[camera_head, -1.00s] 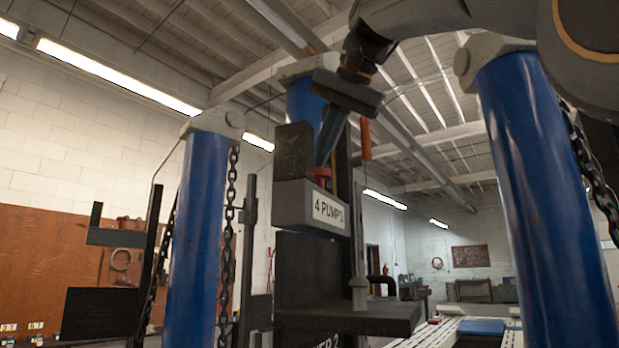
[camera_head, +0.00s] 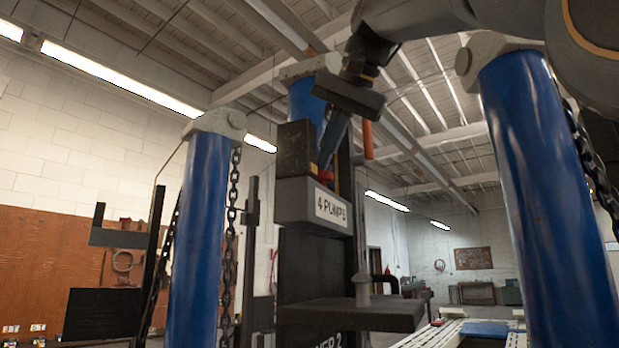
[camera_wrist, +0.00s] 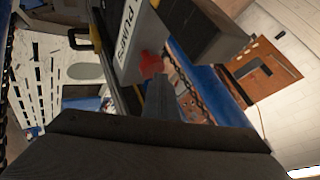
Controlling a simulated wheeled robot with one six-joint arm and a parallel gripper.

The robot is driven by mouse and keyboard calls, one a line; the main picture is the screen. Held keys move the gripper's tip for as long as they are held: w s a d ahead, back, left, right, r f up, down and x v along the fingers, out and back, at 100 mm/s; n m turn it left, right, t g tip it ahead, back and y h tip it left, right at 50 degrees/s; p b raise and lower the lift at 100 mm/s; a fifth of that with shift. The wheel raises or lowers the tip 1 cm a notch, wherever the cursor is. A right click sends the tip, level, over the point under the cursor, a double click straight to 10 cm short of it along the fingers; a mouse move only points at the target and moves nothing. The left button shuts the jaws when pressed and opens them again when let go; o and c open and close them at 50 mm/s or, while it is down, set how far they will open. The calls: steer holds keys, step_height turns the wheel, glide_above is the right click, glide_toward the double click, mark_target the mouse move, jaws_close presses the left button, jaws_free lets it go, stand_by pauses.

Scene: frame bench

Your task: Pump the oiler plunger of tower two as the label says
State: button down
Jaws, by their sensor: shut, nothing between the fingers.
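The oiler on tower two is a grey housing (camera_head: 290,203) with a white label (camera_head: 331,208) reading "4 PUMPS". Its red plunger (camera_head: 325,178) stands at the top of the housing, partly hidden by the fingers. My gripper (camera_head: 326,165) is shut and empty, pointing down, with its tips at the plunger's top. In the wrist view the red plunger (camera_wrist: 151,65) shows right at the end of my shut fingers (camera_wrist: 157,84). They look in contact, though the exact touch is hard to see. The lower plate reads "...ER 2", partly cut off.
A dark block (camera_head: 297,146) stands close left of the fingers. An orange-red handle (camera_head: 367,140) hangs just right of them. Blue columns (camera_head: 202,230) (camera_head: 545,190) with chains stand on both sides. A dark shelf (camera_head: 352,314) juts out below the housing.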

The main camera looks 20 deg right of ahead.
mark_target(326, 172)
steer(key=shift+r, duration=0.1)
steer(key=shift+r+p, duration=1.1)
steer(key=shift+p, duration=0.2)
steer(key=shift+r+p, duration=0.9)
steer(key=shift+r, duration=1.6)
stand_by(0.4)
steer(key=shift+r, duration=1.9)
